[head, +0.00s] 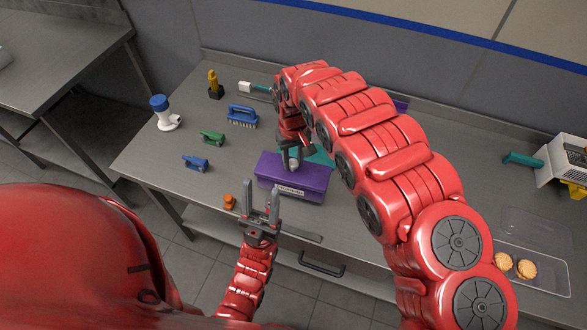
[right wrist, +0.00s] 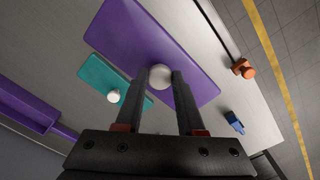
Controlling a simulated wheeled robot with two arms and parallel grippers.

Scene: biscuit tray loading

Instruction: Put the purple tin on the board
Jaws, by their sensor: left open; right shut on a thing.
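The purple tin (head: 310,178) is a box with a white label, standing near the front edge of the table in the head view. In the right wrist view its flat purple top (right wrist: 135,38) has a pale round knob (right wrist: 160,77). My right gripper (head: 292,158) is shut on this knob from above; it also shows in the right wrist view (right wrist: 162,78). My left gripper (head: 261,192) is open and empty, in front of the tin and to its left. I cannot tell which thing is the board; a purple piece (head: 401,104) at the back is mostly hidden by my right arm.
A teal lid-like piece (right wrist: 105,77) with a pale knob is beside the tin. A small orange thing (head: 229,201) is left of it. Brushes (head: 243,116) and a blue-capped white thing (head: 165,115) stand at left. A clear tray (head: 546,272) with biscuits is at right.

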